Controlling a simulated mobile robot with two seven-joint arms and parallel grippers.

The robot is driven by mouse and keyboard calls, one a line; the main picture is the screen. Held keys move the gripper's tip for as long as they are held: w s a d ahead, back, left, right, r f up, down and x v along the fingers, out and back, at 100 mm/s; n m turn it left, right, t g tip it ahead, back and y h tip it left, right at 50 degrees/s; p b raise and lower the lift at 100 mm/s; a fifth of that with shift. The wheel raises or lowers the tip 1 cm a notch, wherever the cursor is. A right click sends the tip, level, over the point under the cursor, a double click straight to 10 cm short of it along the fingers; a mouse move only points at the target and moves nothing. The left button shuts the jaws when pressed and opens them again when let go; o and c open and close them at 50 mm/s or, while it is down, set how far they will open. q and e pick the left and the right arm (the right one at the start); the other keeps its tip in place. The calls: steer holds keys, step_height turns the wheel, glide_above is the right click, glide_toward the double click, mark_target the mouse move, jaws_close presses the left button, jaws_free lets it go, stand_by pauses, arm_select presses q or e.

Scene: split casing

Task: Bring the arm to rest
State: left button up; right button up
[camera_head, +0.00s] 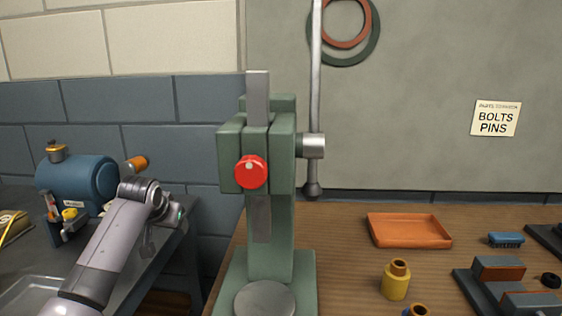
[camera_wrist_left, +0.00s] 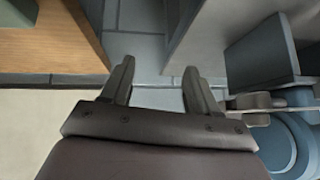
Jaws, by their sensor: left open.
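My left arm comes in from the lower left of the head view, and its gripper (camera_head: 150,240) hangs beside the left bench, partly hidden by my own wrist. In the left wrist view the gripper (camera_wrist_left: 160,85) has its two dark fingers spread apart with nothing between them. Floor and the gap between two benches show beyond the fingers. The gripper touches nothing that I can see. My right gripper is in neither view.
A green press (camera_head: 268,255) with a red knob stands on the wooden bench (camera_head: 345,270). That bench also carries an orange tray (camera_head: 410,242), a brass-coloured cylinder (camera_head: 396,284), a blue brush (camera_head: 506,239) and dark blocks (camera_head: 500,268). A blue tank (camera_head: 80,178) stands left.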

arm_select(q)
steer(key=s+d+f+m+t+h+p, duration=0.1)
steer(key=s+d+f, duration=0.1)
steer(key=s+f, duration=0.75)
steer(key=s+d+f+h, duration=0.1)
steer(key=s+d+f, duration=0.1)
steer(key=s+f, duration=0.8)
steer(key=s+d+f, duration=0.1)
steer(key=s+f, duration=0.2)
steer(key=s, duration=0.7)
steer(key=s+d+f+t+h+p, duration=0.1)
steer(key=s+f, duration=0.2)
steer(key=s, duration=0.7)
steer(key=shift+s+d, duration=0.2)
steer(key=shift+s, duration=0.1)
